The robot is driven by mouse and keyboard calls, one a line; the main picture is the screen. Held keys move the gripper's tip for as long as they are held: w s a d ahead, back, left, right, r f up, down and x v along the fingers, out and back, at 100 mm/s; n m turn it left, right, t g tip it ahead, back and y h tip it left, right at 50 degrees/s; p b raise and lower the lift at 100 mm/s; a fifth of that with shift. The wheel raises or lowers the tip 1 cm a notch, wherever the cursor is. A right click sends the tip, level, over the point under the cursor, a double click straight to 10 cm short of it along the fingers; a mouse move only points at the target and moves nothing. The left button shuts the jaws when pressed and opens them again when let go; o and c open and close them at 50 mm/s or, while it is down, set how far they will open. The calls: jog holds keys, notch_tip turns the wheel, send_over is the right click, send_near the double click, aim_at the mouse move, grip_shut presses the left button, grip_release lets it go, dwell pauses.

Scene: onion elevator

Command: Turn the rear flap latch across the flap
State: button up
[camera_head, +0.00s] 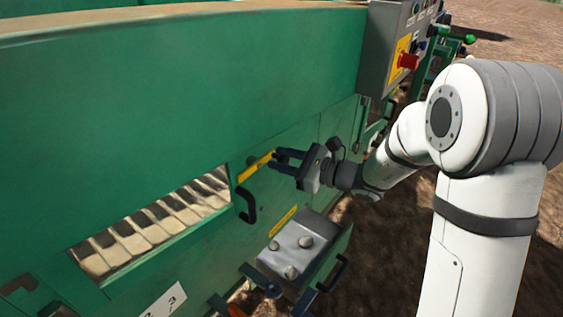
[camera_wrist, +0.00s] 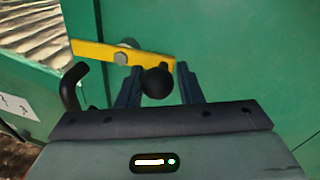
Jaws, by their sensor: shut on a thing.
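The rear flap latch is a yellow bar (camera_wrist: 95,53) on the green machine side, with a grey bolt and a black ball knob (camera_wrist: 157,82) at its right end. In the wrist view the bar lies nearly level, its right end slightly lower. In the head view the yellow latch (camera_head: 256,166) slants up to the right. My gripper (camera_wrist: 158,84) is shut on the knob, a dark finger on each side. The flap's exact edges are hard to tell.
A black handle (camera_head: 247,206) sits just below the latch. A slatted opening (camera_head: 150,225) is to its left. An open metal tray with several round things (camera_head: 290,250) juts out below. A control box with a red button (camera_head: 407,61) stands at upper right.

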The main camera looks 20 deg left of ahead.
jog(key=o, duration=0.9)
jog(key=shift+c, duration=0.2)
jog(key=p+v, duration=0.2)
jog(key=v, duration=0.5)
jog(key=shift+d, duration=0.4)
